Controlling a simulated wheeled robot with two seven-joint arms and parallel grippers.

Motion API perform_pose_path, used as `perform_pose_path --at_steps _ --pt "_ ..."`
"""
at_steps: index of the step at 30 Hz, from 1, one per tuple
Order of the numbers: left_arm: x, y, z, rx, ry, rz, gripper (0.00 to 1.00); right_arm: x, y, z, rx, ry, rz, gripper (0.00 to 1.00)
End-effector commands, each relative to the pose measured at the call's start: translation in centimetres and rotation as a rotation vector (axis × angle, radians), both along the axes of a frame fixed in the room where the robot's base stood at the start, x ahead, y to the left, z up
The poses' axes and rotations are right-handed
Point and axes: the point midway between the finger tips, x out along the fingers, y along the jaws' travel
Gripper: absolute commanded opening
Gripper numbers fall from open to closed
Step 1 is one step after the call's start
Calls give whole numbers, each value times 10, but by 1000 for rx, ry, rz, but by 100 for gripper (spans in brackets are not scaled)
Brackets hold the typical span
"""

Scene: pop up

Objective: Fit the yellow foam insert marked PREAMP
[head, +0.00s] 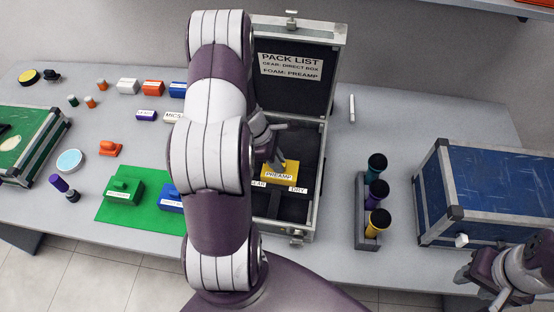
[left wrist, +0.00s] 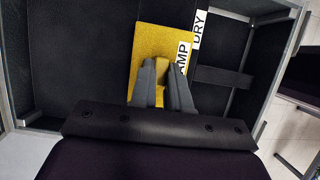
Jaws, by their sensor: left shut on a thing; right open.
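The yellow foam insert marked PREAMP (head: 281,172) is inside the open case (head: 308,215), among its dark compartments. It also shows in the left wrist view (left wrist: 148,48), where its label is partly covered. My left gripper (head: 275,155) is shut on the insert's raised yellow grip, seen between the fingers (left wrist: 162,88). I cannot tell whether the insert is fully seated. A DRY label (head: 298,190) and a partly hidden label ending in EAR (head: 259,184) are on the case's inner dividers. My right gripper (head: 505,300) is at the lower right, empty and away from the case.
The case lid (head: 290,95) stands open with a pack list reading FOAM: PREAMP. A green mat (head: 112,212) with green and blue blocks lies left. A rack (head: 368,225) of dark cylinders and a blue case (head: 490,190) stand right. My left arm hides the table's middle.

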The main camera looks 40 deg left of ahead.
Motion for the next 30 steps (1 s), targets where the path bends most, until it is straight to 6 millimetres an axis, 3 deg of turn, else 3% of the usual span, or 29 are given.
perform_pose_path --at_steps 19,20,22,30 --pt "0 0 -17 0 -1 0 0 0 0 -13 0 0 0 43" --pt "0 0 -17 0 -1 0 26 0 0 -13 0 0 0 43" --pt "0 0 -17 0 0 0 46 0 0 -13 0 0 0 43" --pt "0 0 -16 0 -1 0 46 0 0 -13 0 0 0 43"
